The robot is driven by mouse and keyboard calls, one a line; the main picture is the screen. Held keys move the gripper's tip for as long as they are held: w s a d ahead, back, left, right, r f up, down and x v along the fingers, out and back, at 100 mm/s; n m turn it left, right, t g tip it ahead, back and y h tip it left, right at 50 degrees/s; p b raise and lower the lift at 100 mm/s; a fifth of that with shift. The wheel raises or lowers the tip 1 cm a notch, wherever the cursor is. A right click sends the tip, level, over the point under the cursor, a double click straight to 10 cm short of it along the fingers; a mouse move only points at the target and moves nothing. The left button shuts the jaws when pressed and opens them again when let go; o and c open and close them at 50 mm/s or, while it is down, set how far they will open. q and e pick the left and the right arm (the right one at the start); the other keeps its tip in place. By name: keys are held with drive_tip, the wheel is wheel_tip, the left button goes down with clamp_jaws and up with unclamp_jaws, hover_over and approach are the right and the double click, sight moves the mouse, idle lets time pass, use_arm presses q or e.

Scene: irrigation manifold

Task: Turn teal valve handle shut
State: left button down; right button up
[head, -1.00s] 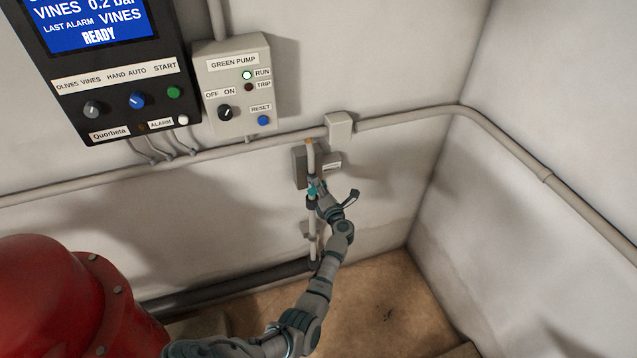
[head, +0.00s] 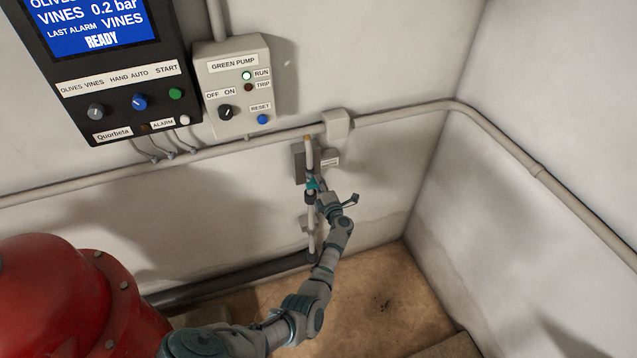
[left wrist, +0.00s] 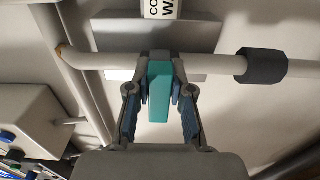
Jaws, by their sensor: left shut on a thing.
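The teal valve handle (left wrist: 160,92) sits on a thin pale pipe (left wrist: 213,64), in the middle of the left wrist view. There the handle stands out across the pipe's line. My left gripper (left wrist: 161,100) is shut on the handle, one finger on each side. In the head view the pipe (head: 311,232) runs upright along the wall, and a small bit of the teal handle (head: 312,183) shows partly behind my left gripper (head: 318,191). My right gripper is in neither view.
A grey box with a label (head: 329,158) is on the wall behind the pipe. A long conduit (head: 230,143) crosses above, under the green pump box (head: 237,85) and black control panel (head: 117,102). A red tank (head: 70,300) stands at lower left. The floor at right is clear.

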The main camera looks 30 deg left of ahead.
use_arm(q)
drive_tip(key=shift+d+f, duration=0.3)
drive_tip(key=shift+f, duration=0.1)
drive_tip(key=c, duration=1.1)
unclamp_jaws()
drive_tip(key=shift+o, duration=0.4)
drive_tip(key=shift+w, duration=0.15)
drive_tip(key=shift+r, duration=0.15)
drive_tip(key=v, duration=0.7)
drive_tip(key=shift+d, duration=0.25)
